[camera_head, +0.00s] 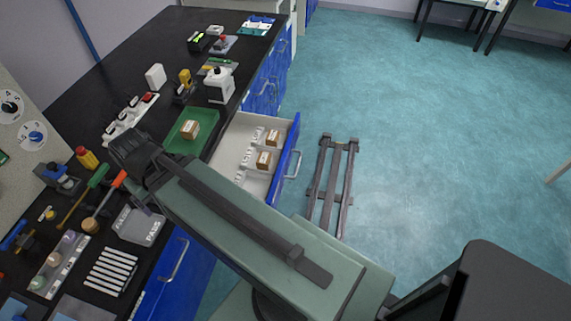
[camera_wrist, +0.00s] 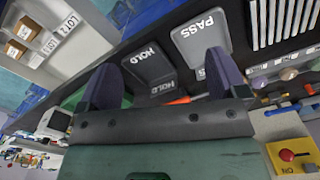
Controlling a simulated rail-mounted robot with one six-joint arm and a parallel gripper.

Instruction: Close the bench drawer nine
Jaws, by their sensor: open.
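The open bench drawer (camera_head: 291,155) has a blue front with a metal handle (camera_head: 294,166) and a white inside. It sticks out from the black bench toward the aisle and holds small brown boxes and white label cards. I cannot read a drawer number. In the wrist view the drawer (camera_wrist: 84,42) shows at the top left, with boxes and LOT cards inside. My gripper (camera_wrist: 162,80) is open and empty, with its two dark fingers apart above the bench top. It is left of the drawer in the head view, away from the handle; my arm hides part of the drawer's near end.
A green tray (camera_head: 172,143) with a brown box lies on the bench beside the drawer. PASS (camera_wrist: 203,35) and HOLD (camera_wrist: 150,62) plates, tools and white strips (camera_head: 110,270) crowd the bench near my gripper. A floor rail (camera_head: 325,190) runs beside the drawer; the teal floor beyond is clear.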

